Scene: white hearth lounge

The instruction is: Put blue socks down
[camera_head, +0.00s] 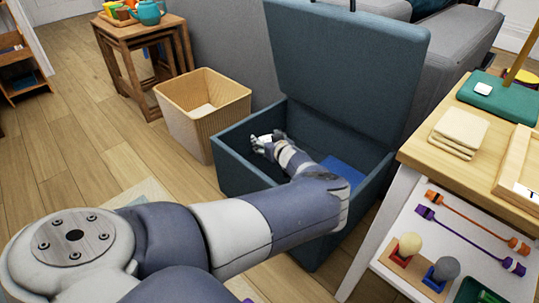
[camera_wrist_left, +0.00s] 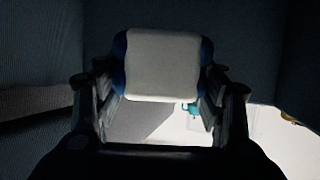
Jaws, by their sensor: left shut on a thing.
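My left arm reaches over the rim into the open blue-grey storage box (camera_head: 238,165). My left gripper (camera_head: 262,145) is inside the box near its left side. It is shut on a bundle with a broad white face and dark blue edges, which looks like the blue socks (camera_wrist_left: 163,64). In the wrist view my left gripper (camera_wrist_left: 160,75) has one finger on each side of the bundle. In the head view only a small white part of the bundle shows. A flat blue thing (camera_head: 343,172) lies deeper in the box, partly hidden by my arm. My right gripper is out of view.
The box's raised lid (camera_head: 345,60) stands behind my arm. A wicker basket (camera_head: 200,105) stands close on the left, with wooden nesting tables (camera_head: 140,40) behind it. A wood-topped white shelf unit (camera_head: 430,165) with folded cloths (camera_head: 460,130) stands close on the right.

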